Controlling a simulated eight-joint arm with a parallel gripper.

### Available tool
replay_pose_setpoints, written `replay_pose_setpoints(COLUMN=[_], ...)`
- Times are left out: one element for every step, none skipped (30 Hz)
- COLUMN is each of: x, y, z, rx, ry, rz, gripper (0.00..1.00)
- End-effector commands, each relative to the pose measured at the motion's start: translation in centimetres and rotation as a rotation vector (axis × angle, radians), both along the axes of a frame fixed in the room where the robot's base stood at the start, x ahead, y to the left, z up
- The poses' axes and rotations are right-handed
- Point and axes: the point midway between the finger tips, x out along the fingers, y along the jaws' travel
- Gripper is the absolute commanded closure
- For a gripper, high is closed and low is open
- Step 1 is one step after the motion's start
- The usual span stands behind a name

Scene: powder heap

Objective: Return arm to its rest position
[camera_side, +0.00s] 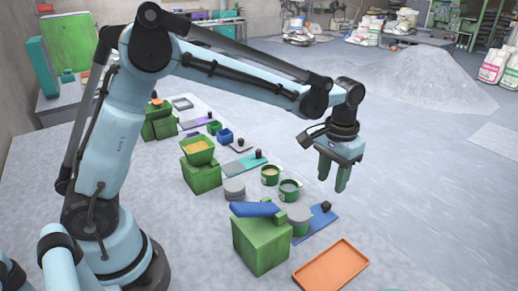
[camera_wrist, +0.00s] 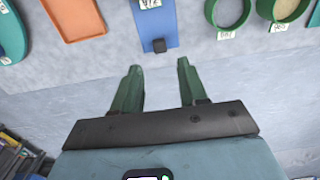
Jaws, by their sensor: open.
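My gripper (camera_side: 332,184) hangs pointing down in the side view, with its two green fingers apart and nothing between them. In the wrist view my gripper (camera_wrist: 159,68) is also open and empty, with grey surface between the fingers. The arm is stretched out to the right. The fingers are clear of all objects, to the right of the row of pots in the side view. The exact height of the fingertips above the surface is hard to tell.
An orange tray (camera_side: 331,268), a green block (camera_side: 261,245) with a blue piece on it, a blue board (camera_side: 317,232) and green pots (camera_side: 289,191) stand on the bench near the gripper. A pale powder heap (camera_side: 432,78) lies farther back. Open floor surrounds it.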

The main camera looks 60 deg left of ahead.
Motion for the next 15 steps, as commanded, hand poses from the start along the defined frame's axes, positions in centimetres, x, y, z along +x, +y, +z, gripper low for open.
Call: replay_pose_setpoints(x=[0.0,0.0,0.0,0.0,0.0,0.0,-0.1,-0.1,-0.3,-0.5,-0.7,-1.1,-1.4,-1.8,-2.4], y=[0.0,0.0,0.0,0.0,0.0,0.0,0.1,0.1,0.3,0.4,0.6,0.9,1.2,1.5,1.8], z=[0.0,0.0,0.0,0.0,0.0,0.0,0.1,0.2,0.4,0.7,1.0,1.5,1.9,2.4,3.0], rx=[0.0,0.0,0.0,0.0,0.0,0.0,0.0,-0.001,-0.002,-0.004,-0.005,-0.008,-0.01,-0.012,-0.015], ry=[0.0,0.0,0.0,0.0,0.0,-0.001,-0.003,-0.006,-0.013,-0.02,-0.029,-0.046,-0.059,-0.075,-0.098], rz=[0.0,0.0,0.0,0.0,0.0,0.0,0.0,0.0,0.001,0.001,0.002,0.002,0.003,0.003,0.003], gripper=[0.57,0.57,0.57,0.57,0.57,0.57,0.57,0.57,0.57,0.57,0.57,0.57,0.57,0.57,0.57])
